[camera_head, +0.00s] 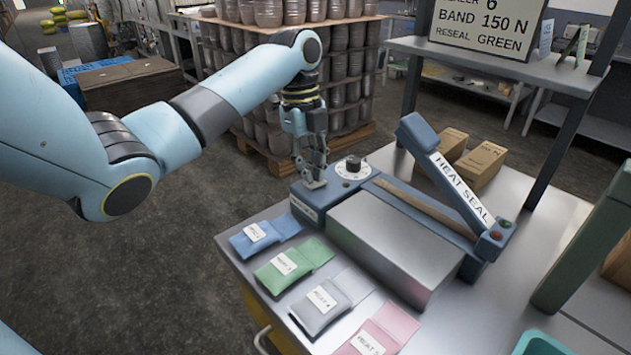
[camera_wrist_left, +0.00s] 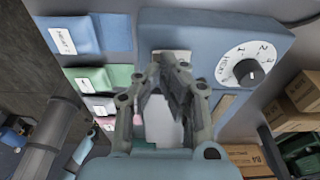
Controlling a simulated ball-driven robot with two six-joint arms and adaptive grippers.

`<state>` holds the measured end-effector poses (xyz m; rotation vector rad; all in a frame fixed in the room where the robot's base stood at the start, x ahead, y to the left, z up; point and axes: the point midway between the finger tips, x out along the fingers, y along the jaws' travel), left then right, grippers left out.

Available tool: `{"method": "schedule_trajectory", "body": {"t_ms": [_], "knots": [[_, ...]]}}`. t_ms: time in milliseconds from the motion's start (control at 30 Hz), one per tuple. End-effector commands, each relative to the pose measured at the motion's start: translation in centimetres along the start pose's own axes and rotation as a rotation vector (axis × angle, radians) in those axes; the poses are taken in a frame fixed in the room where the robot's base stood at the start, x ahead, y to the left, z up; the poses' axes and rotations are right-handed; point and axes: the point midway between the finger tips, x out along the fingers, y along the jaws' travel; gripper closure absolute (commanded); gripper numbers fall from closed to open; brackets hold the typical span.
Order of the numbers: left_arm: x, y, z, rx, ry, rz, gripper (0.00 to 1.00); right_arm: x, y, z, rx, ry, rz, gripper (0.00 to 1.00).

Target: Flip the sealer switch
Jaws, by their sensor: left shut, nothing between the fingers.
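The blue heat sealer (camera_head: 305,198) stands on the metal table, with its lever arm labelled HEAT SEAL (camera_head: 450,180) raised. A dial (camera_head: 352,167) with a black knob sits on its left end; in the left wrist view the dial (camera_wrist_left: 249,71) shows numbers around its rim. My left gripper (camera_head: 315,183) is shut and empty, pointing down at the sealer's end, left of the dial. In the left wrist view its fingertips (camera_wrist_left: 173,62) are together over a pale plate on the blue housing. The fingers largely cover that plate, so I cannot make out the switch or its position. My right gripper is out of view.
Blue (camera_head: 265,235), green (camera_head: 292,265), grey (camera_head: 328,300) and pink (camera_head: 380,332) pouches lie in front of the sealer. Cardboard boxes (camera_head: 480,163) stand behind it. A sign (camera_head: 488,25) tops the shelf. A teal container (camera_head: 550,343) is at bottom right.

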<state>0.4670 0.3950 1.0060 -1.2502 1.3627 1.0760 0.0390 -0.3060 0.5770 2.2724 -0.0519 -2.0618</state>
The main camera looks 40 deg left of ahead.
Motion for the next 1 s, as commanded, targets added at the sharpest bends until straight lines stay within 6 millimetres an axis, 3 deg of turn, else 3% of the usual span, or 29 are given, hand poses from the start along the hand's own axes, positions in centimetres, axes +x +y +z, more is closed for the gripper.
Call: {"method": "schedule_trajectory", "body": {"t_ms": [700,1000], "knots": [[1.1,0.0,0.2,0.000,0.000,0.000,1.00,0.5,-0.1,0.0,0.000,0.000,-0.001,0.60],[-0.4,0.0,-0.1,0.000,0.000,0.000,1.00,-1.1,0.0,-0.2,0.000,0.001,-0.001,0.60]]}}
